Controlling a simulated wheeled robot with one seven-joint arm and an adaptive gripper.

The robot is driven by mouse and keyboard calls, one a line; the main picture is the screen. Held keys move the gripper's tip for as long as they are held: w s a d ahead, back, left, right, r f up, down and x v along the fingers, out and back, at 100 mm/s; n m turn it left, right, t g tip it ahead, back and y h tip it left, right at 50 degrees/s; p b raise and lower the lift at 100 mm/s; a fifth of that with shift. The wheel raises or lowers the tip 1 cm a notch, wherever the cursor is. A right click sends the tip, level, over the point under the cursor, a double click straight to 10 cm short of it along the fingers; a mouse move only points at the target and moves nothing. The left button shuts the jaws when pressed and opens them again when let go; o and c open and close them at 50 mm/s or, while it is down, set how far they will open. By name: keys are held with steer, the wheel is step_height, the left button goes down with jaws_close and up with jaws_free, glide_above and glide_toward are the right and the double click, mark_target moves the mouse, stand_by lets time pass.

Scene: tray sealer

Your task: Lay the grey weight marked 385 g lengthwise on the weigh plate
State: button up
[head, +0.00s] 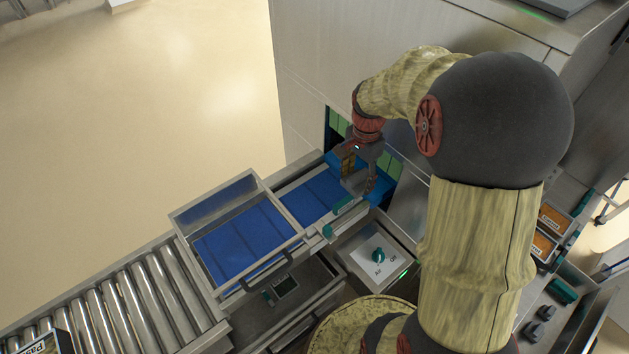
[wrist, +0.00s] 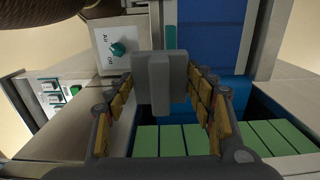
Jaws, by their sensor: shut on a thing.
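A grey block-shaped weight (wrist: 153,84) sits between the two fingers of my gripper (wrist: 163,92), which is shut on it. No 385 g marking can be read on it. In the head view my gripper (head: 358,172) points down over the blue belt, beside the opening in the machine's side, with the grey weight (head: 353,184) low between its fingers. The weight appears held above the belt; its exact clearance cannot be told. I cannot make out a weigh plate with certainty in either view.
The blue belt (head: 307,200) runs to the machine opening, where green slats (wrist: 172,142) show. A raised metal-framed guard (head: 293,228) with a handle stands left. A knob box (head: 377,254) is in front. A roller conveyor (head: 130,302) lies lower left.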

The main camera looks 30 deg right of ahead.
steer(key=w+a+f, duration=0.4)
steer(key=w+a, duration=0.1)
steer(key=w, duration=0.2)
glide_above(315, 193)
steer(key=f, duration=0.4)
steer(key=shift+s+d+f+b, duration=0.25)
steer(key=shift+s+f+b, duration=0.1)
steer(key=shift+s+b, duration=0.05)
steer(key=f, duration=0.3)
steer(key=shift+w+a+f, duration=0.25)
steer(key=shift+w, duration=0.05)
steer(key=shift+f, duration=0.2)
steer(key=shift+f, duration=0.2)
steer(key=o, duration=1.6)
steer(key=shift+o, duration=0.3)
